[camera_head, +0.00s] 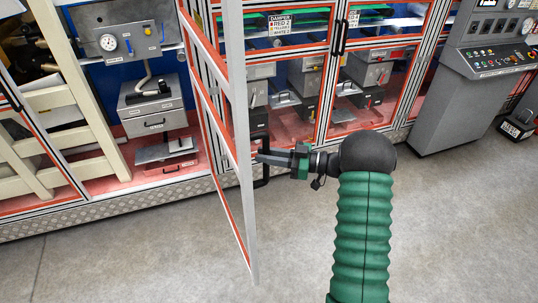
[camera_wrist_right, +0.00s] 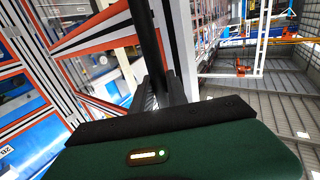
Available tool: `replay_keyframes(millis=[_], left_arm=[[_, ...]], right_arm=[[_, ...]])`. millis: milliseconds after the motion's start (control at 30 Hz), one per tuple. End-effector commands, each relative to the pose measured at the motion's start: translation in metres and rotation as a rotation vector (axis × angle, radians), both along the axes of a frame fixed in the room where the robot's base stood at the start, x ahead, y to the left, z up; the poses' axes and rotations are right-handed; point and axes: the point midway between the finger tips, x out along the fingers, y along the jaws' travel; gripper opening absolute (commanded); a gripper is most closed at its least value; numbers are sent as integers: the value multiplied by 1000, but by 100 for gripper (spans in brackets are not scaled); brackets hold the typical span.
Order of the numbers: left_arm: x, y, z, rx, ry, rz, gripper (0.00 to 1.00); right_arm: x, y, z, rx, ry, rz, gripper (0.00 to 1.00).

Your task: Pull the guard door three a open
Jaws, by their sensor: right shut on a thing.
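The guard door (camera_head: 240,120), a pale metal frame with orange-red trim and clear panels, stands swung out from the cabinet front, its free edge towards me. Its black bar handle (camera_head: 262,178) is near the free edge. My right gripper (camera_head: 263,157) is shut on this handle. In the right wrist view, the dark handle bar (camera_wrist_right: 148,45) runs up from between the fingers of the right gripper (camera_wrist_right: 160,88). The fingertips are partly hidden behind the gripper body there. I cannot read a label on the door. My left gripper is not in view.
The open bay left of the door holds a grey box (camera_head: 150,105) and a gauge panel (camera_head: 122,40). Closed glazed doors (camera_head: 370,85) stand to the right, then a grey control console (camera_head: 460,90). The concrete floor (camera_head: 130,255) in front is clear.

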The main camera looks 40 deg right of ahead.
Motion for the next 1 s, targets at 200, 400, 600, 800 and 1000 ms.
replay_keyframes(millis=[200, 400, 600, 800, 1000], left_arm=[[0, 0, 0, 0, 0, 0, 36], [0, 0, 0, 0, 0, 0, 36], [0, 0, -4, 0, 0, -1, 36], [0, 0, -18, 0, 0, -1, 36], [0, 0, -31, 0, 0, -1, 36]], right_arm=[[1, -5, 2, 3, -7, -4, 24], [0, -5, 1, 3, -5, -3, 27], [-9, -12, -1, 1, -4, -7, 27], [-48, -44, -4, 0, -5, -9, 27], [-95, -81, -5, 2, -4, -8, 27]])
